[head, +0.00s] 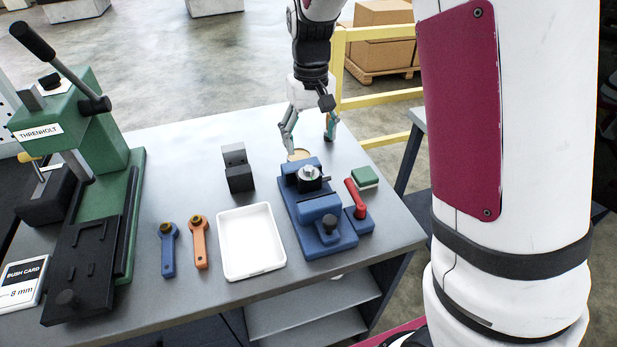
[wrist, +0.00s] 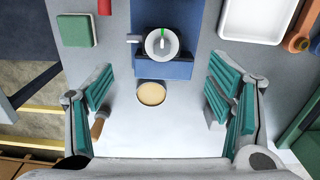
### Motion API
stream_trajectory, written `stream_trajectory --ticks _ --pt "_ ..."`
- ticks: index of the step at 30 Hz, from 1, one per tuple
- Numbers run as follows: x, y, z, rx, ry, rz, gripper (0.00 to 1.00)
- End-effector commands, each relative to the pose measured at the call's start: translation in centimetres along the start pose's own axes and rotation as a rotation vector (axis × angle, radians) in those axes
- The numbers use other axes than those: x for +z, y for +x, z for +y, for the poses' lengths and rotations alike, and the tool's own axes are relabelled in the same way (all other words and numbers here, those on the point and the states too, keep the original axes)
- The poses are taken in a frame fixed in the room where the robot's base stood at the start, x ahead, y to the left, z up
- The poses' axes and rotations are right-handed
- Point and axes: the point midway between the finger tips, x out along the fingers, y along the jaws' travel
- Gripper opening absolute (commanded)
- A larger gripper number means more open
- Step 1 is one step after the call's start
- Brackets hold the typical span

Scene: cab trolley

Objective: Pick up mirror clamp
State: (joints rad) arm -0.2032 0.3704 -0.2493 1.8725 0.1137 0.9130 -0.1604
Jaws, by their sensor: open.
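No piece carries a label as the mirror clamp, and I cannot tell for certain which one it is. My gripper (head: 308,138) is open and empty, pointing down over the far side of the bench. In the wrist view its teal-padded fingers (wrist: 165,105) stand wide apart. A tan disc (wrist: 151,93) lies between them, beside the end of a blue fixture (head: 318,210). A round metal piece (head: 310,173) sits on that fixture; it also shows in the wrist view (wrist: 162,44). A brown handle (wrist: 99,125) shows by the left finger, partly hidden.
A dark block (head: 238,170), white tray (head: 250,241), orange lever (head: 199,242) and blue lever (head: 168,250) lie left of the fixture. A red-handled piece (head: 357,200) and green pad (head: 365,177) lie right. A green press (head: 95,150) stands left. A yellow rail (head: 380,101) runs behind the bench.

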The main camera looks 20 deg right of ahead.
Motion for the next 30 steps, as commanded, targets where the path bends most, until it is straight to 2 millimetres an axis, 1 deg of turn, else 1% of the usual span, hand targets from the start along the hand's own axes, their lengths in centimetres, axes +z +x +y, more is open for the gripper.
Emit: stream_trajectory --ticks 1,4,7,14,21,25,30 --pt "0.1 1.1 0.0 0.001 0.000 -0.005 0.74" --pt "0.1 2.7 0.0 0.001 0.000 -0.004 0.74" --pt "0.1 3.8 0.0 0.000 0.001 -0.002 0.74" --pt "0.1 5.3 -0.1 0.001 -0.001 -0.002 0.74" --pt "0.2 8.7 -0.2 0.001 0.000 -0.003 0.74" --pt "0.2 9.5 -0.2 0.001 0.000 -0.001 0.74" --pt "0.1 9.6 -0.2 0.001 0.000 0.001 0.74"
